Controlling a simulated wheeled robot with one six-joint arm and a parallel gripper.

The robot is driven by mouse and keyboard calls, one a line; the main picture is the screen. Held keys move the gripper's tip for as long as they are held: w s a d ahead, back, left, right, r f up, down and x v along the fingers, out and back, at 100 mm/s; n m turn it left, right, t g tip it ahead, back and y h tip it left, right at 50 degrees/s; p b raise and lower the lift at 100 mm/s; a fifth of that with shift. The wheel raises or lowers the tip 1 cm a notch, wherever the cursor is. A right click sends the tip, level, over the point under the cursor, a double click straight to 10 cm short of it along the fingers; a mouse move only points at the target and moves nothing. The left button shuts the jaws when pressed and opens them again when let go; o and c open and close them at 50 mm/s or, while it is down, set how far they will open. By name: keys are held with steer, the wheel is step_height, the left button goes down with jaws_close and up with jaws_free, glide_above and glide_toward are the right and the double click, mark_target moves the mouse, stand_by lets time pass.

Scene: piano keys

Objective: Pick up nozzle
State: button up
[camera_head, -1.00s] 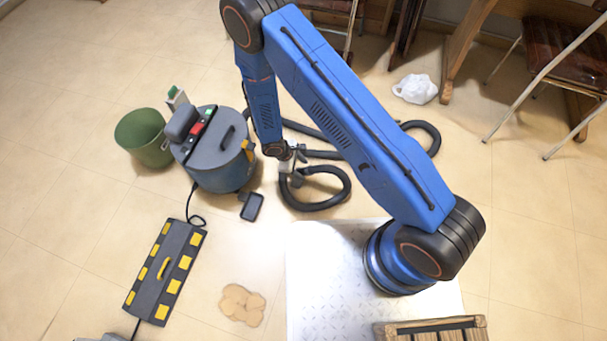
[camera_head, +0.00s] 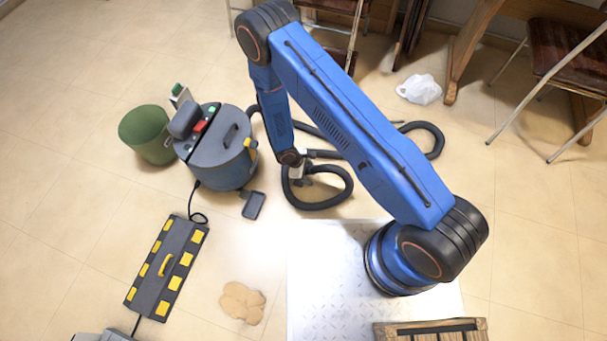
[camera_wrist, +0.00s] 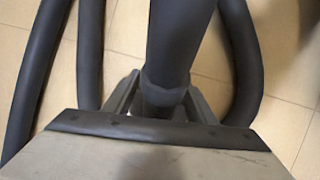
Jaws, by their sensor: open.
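The vacuum's dark hose (camera_head: 343,192) lies in loops on the floor, with a straighter dark tube section (camera_head: 324,154) beside my gripper; this section looks like the nozzle, though I cannot tell for sure. My gripper (camera_head: 298,174) is low over the loops, pointing down. In the wrist view, my gripper (camera_wrist: 160,92) is open, with one grey finger on each side of a thick dark tube (camera_wrist: 172,45) that has a collar. The tube runs between the fingers; I cannot tell whether they touch it. The housing hides its lower end.
A blue-grey vacuum (camera_head: 221,160) and a green bin (camera_head: 146,134) stand at left.

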mark_target(308, 172)
steer(key=shift+c, duration=0.6)
jaws_close()
steer(key=shift+r, duration=0.1)
step_height(308, 172, up, 10)
steer(key=shift+f, duration=0.1)
steer(key=c, duration=0.9)
jaws_free()
